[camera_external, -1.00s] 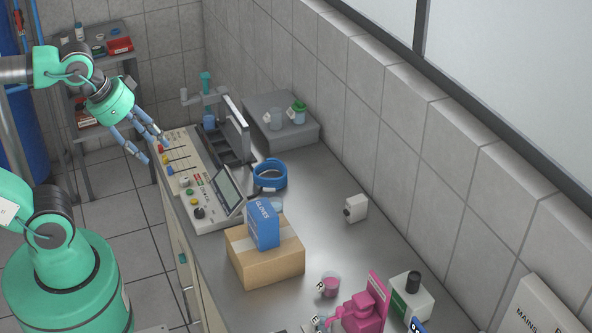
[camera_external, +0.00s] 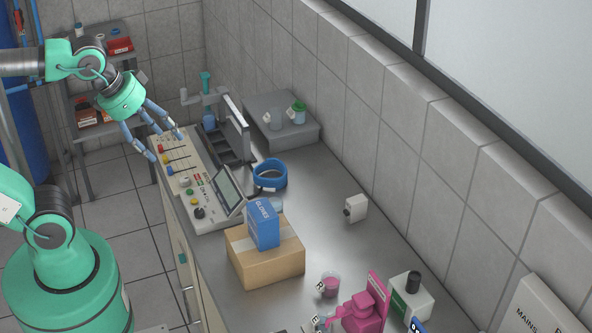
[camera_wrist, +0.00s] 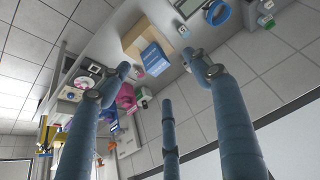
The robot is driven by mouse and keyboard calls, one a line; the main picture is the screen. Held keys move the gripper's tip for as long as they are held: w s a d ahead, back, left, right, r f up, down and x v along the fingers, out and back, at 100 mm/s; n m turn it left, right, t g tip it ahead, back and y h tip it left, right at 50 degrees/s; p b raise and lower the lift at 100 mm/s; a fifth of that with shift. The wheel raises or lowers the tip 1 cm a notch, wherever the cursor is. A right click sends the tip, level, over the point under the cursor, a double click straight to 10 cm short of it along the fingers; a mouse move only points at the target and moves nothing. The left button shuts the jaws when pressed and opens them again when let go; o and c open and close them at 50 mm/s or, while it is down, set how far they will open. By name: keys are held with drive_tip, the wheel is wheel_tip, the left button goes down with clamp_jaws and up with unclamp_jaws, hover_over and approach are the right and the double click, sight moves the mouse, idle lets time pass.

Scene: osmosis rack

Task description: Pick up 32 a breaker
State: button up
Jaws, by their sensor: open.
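No thing in view carries a 32 A mark that I can read. A small white block with a dark round part (camera_external: 356,208) stands on the steel counter (camera_external: 325,185) near the wall; I cannot tell whether it is the breaker. My gripper (camera_external: 166,147) is open and empty, with its blue fingers spread. It hangs at the counter's far left end, by the left edge of the control panel (camera_external: 178,158), well left of the white block. In the wrist view, several blue fingers stand apart with nothing between them.
A cardboard box (camera_external: 270,262) bears a blue gloves box (camera_external: 263,224). A blue ring-shaped thing (camera_external: 270,174) lies behind them. A pink device (camera_external: 363,310), a pink-filled beaker (camera_external: 330,285) and a white-green container (camera_external: 408,300) stand at the near end. The counter's middle is clear.

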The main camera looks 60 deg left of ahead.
drive_tip(key=w, duration=1.5)
drive_tip(key=g, duration=0.1)
hover_over(355, 202)
drive_tip(key=s, duration=0.4)
wheel_tip(355, 202, down, 27)
drive_tip(key=shift+s+d+n+b, duration=0.1)
drive_tip(key=shift+d+n+b, duration=0.05)
drive_tip(key=shift+n+b, duration=0.15)
drive_tip(key=b+x, duration=0.1)
drive_tip(key=x, duration=0.6)
drive_tip(key=shift+f, duration=0.4)
drive_tip(key=shift+w+f, duration=0.3)
drive_tip(key=shift+f, duration=0.1)
